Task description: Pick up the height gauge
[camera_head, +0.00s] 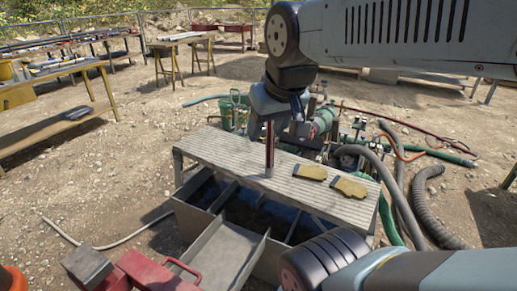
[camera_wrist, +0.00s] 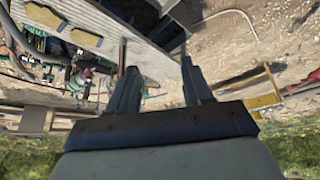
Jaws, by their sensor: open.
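The height gauge (camera_head: 269,150) looks like a slim, dark reddish upright post with a grey lower end. It stands on the ribbed grey platform (camera_head: 225,152) over the mud tank. My gripper (camera_head: 282,112) is open, close to the gauge's upper part in the head view. In the wrist view my gripper (camera_wrist: 160,67) shows two spread fingers with nothing held between them. The gauge (camera_wrist: 122,52) shows there just by the tip of the left finger. I cannot tell whether they touch.
Two yellow-and-dark gloves (camera_head: 310,172) lie on the platform right of the gauge. Green pump gear (camera_head: 325,120) and hoses (camera_head: 430,205) crowd behind and to the right. A sloping metal chute (camera_head: 222,252) and red equipment (camera_head: 150,270) are in front. Workbenches stand at back left.

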